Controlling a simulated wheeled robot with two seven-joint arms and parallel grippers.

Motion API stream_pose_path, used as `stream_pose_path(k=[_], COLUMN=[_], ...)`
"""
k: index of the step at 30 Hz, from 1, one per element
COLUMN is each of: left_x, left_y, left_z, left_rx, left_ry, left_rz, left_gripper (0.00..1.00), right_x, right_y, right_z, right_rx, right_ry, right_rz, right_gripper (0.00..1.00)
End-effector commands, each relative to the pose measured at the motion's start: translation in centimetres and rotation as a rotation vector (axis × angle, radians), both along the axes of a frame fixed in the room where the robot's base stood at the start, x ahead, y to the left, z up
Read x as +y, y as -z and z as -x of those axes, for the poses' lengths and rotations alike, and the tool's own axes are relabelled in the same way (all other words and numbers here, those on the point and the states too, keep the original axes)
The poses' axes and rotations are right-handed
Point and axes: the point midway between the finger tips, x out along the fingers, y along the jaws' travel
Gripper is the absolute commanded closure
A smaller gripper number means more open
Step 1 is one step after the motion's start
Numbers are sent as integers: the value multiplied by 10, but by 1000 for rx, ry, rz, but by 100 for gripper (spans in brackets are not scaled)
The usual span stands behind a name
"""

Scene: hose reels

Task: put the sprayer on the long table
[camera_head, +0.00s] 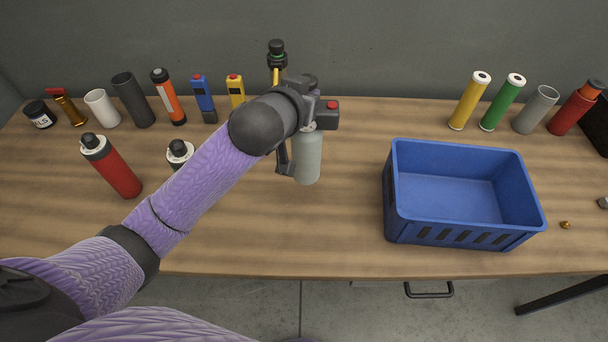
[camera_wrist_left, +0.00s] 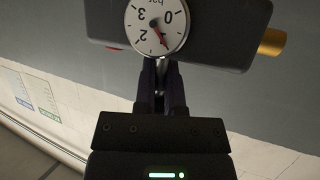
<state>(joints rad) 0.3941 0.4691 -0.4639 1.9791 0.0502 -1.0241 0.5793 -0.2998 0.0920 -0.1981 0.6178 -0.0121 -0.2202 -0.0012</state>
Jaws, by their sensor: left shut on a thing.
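My left gripper (camera_head: 306,112) reaches over the wooden table (camera_head: 330,235) from the left and is shut on the sprayer. The sprayer has a grey bottle (camera_head: 308,160) and a dark head with a red part (camera_head: 330,108). It looks upright, with its base over the middle of the table. I cannot tell whether the base touches the wood. My wrist hides part of the sprayer. In the left wrist view, the gripper fingers (camera_wrist_left: 161,85) meet below a dark head (camera_wrist_left: 225,25) with a dial marked bar and a brass tip. My right gripper is not in view.
A blue crate (camera_head: 464,232) stands to the right. More tubes (camera_head: 469,101) stand at the back right. The wood in front of the sprayer is clear.

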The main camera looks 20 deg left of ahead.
Motion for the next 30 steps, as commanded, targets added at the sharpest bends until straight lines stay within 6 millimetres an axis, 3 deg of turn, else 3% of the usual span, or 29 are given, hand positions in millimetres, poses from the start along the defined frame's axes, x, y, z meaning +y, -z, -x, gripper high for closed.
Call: stream_pose_path(k=[6, 15, 26, 27, 30], left_x=[0, 0, -1, -1, 0], left_y=[46, 90, 94, 94, 94], left_z=[1, 1, 1, 1, 1], left_rx=[2, 2, -1, 1, 1], left_ry=[2, 1, 1, 1, 1], left_rz=[-2, -2, 0, -1, -1], left_gripper=[100, 100, 100, 81, 60], right_x=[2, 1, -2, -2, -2], right_y=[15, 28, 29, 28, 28], right_z=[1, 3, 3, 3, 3], right_rx=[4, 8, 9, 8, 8], right_ry=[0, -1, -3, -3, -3], right_rz=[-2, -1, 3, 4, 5], right_gripper=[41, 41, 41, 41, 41])
